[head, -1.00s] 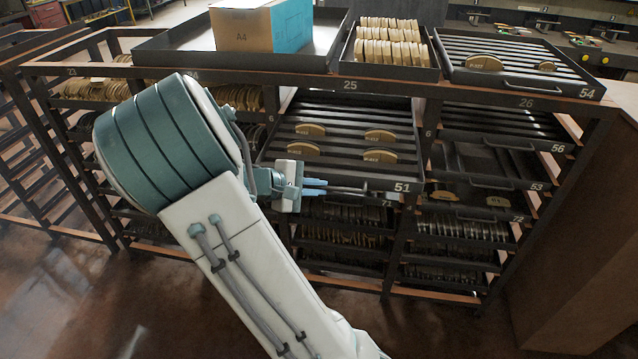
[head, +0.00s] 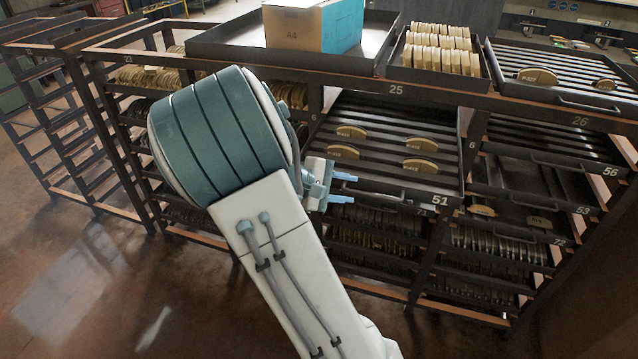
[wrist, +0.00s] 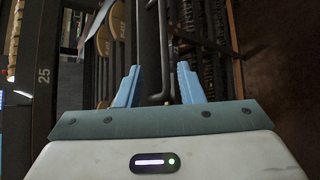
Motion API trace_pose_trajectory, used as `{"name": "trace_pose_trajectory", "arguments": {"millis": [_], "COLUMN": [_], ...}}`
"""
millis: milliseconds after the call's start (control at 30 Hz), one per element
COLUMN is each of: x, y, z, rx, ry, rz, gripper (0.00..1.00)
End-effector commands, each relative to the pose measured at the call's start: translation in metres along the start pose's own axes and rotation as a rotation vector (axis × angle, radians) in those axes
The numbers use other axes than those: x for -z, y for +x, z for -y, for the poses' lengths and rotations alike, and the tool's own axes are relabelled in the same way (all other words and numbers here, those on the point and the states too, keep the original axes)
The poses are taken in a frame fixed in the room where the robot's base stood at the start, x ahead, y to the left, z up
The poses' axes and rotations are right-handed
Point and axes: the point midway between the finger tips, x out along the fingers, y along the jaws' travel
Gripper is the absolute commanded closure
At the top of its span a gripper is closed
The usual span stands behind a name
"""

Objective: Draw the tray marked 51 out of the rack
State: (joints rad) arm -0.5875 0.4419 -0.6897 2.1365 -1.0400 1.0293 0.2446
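The tray marked 51 (head: 440,200) is a dark ribbed tray that stands well out of the rack front in the head view, with several tan brake shoes (head: 421,143) on it. A thin bar handle (head: 376,194) runs along its front. My gripper (head: 350,187) is at the left part of the tray's front edge. In the wrist view my gripper (wrist: 160,68) is open, and the dark handle bar (wrist: 166,60) lies between its blue fingers with a gap on both sides. The handle's left end is partly hidden by the gripper in the head view.
The rack (head: 255,67) holds more trays, including the one marked 56 (head: 555,150) to the right. On top are a wide tray with a cardboard box (head: 300,27), a tray of tan blocks (head: 435,75) and a ribbed tray (head: 560,92). Open floor (head: 90,270) is at left.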

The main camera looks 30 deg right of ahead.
Motion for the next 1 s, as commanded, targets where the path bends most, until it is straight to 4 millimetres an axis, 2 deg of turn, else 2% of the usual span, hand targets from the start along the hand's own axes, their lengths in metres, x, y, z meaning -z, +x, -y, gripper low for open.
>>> {"name": "trace_pose_trajectory", "arguments": {"millis": [300,500,700,1000], "x": [0.001,0.001,0.000,0.000], "y": [-0.073,-0.104,-0.114,-0.114], "z": [0.000,0.000,0.000,0.000], "rx": [-0.001,-0.001,0.000,0.000], "ry": [0.001,-0.001,-0.001,-0.001], "rz": [-0.006,-0.003,-0.001,0.000], "gripper": [0.66,0.66,0.66,0.66]}}
